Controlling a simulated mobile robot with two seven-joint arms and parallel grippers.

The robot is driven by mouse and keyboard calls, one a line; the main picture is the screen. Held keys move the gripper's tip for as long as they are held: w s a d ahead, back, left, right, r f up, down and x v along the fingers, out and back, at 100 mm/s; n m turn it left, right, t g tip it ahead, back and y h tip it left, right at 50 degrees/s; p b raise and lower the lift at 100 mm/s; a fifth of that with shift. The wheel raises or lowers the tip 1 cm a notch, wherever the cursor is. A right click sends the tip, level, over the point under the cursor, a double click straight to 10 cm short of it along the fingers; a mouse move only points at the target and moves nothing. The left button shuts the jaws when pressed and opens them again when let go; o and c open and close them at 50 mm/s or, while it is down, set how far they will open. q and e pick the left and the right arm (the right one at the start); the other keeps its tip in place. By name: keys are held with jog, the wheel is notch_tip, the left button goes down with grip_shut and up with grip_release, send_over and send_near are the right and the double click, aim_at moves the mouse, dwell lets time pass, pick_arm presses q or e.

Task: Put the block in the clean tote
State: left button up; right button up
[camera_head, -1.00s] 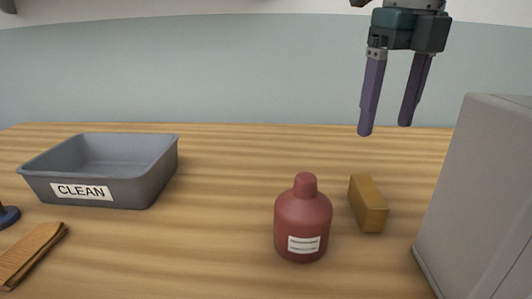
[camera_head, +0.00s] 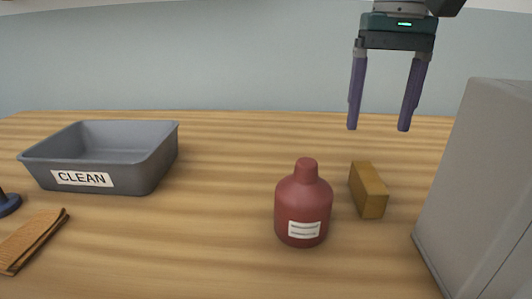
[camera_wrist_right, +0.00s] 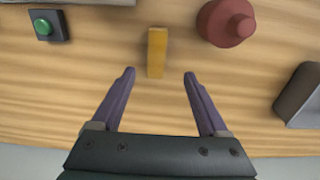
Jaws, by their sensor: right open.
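The yellow-brown block (camera_head: 369,190) stands on the wooden table, just right of the red bottle. It also shows in the right wrist view (camera_wrist_right: 157,52), ahead of the fingertips and between their lines. The grey clean tote (camera_head: 158,165), labelled CLEAN, sits at the left of the table and looks empty. My right gripper (camera_head: 379,128) is open and empty, with its purple fingers pointing down, above and behind the block. It is apart from the block in the right wrist view (camera_wrist_right: 159,75). My left gripper is not in view.
The red bottle (camera_head: 303,207) stands close beside the block. A large grey box (camera_head: 485,190) is at the right. A folded brown cloth (camera_head: 32,240) lies at front left. The right wrist view shows a green button box (camera_wrist_right: 47,26). The table between tote and bottle is clear.

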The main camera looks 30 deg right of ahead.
send_over(369, 175)
jog(key=f, duration=0.4)
jog(key=shift+s+a+f, duration=0.15)
jog(key=shift+a+f, duration=0.1)
jog(key=shift+a, duration=0.1)
jog(key=f, duration=0.5)
jog(key=shift+d+f, duration=0.1)
jog(key=shift+d, duration=0.25)
jog(key=shift+c, duration=0.3)
grip_shut()
dwell(0.4)
